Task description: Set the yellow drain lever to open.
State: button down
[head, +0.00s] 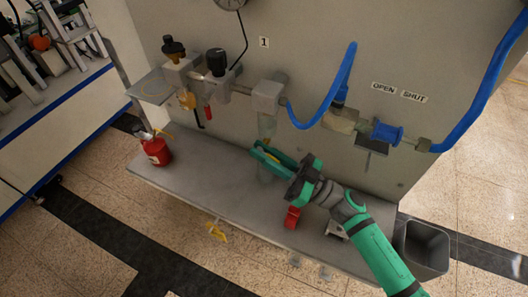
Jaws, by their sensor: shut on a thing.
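My gripper (274,157) is at the end of my green arm, in front of a clear bowl (267,127) that hangs below a grey block on the panel. Its green fingers are closed around a small yellow piece (275,156), which looks like the yellow drain lever. The fingers hide most of it, so I cannot tell which way it is turned. The bowl shows above and below the fingers.
A shelf (190,178) runs under the pipework, with a red can (157,151) at left and a red block (292,217) near my arm. A blue hose (338,95) loops at right, near OPEN and SHUT labels (399,91). A grey bin (423,250) stands at lower right.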

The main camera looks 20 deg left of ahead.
jog(key=c, duration=1.8)
grip_release()
jog(key=shift+s, duration=0.1)
jog(key=shift+d+r+h, duration=0.1)
jog(key=shift+h, duration=0.2)
